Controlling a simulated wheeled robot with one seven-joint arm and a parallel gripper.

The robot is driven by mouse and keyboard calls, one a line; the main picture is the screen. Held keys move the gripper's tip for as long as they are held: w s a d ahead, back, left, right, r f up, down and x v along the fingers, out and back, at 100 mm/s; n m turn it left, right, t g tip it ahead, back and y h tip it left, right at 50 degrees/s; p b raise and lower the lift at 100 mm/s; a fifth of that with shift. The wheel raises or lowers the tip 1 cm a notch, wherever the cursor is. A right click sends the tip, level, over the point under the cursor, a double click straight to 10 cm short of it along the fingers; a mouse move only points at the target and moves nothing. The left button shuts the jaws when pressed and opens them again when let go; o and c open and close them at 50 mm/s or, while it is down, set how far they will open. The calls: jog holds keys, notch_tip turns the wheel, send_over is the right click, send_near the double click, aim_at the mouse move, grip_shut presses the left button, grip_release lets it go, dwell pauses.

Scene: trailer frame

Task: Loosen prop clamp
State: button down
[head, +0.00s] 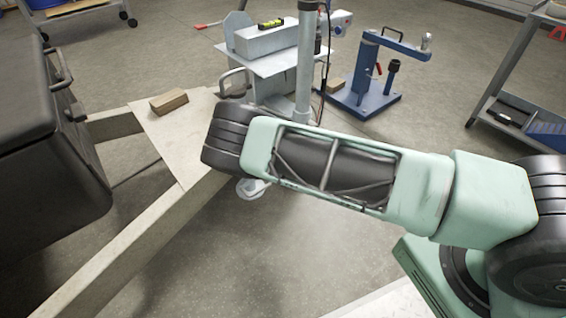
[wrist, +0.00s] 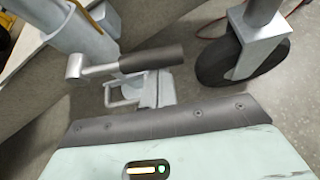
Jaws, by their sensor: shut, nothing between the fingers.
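In the wrist view, the clamp's handle (wrist: 150,57) has a dark grip and a grey arm joined to a pale tube (wrist: 65,25) at the upper left. My gripper (wrist: 148,82) shows below the grip. Its fingers are shut with nothing between them and their tips lie close under the grip; whether they touch it I cannot tell. In the head view, my arm crosses the middle and hides the clamp and most of my gripper. A light grey piece (head: 252,188) shows below the arm, too covered to name.
The pale trailer frame (head: 128,245) runs along the left, beside a black box (head: 45,125). A wooden block (head: 169,101) lies on its plate. A grey post (head: 305,65) and blue stand (head: 368,85) stand behind. A black wheel (wrist: 222,62) is close on the right.

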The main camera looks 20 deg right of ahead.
notch_tip(320, 180, up, 8)
jog(key=a+n+t+h+p, duration=0.1)
jog(key=n+t+h+p, duration=0.1)
jog(key=n+h+p, duration=0.1)
jog(key=shift+s+a+r+n+h+p, duration=0.15)
jog(key=shift+s+a+n+h+p, duration=0.15)
jog(key=shift+n+h, duration=0.75)
jog(key=shift+r, duration=0.1)
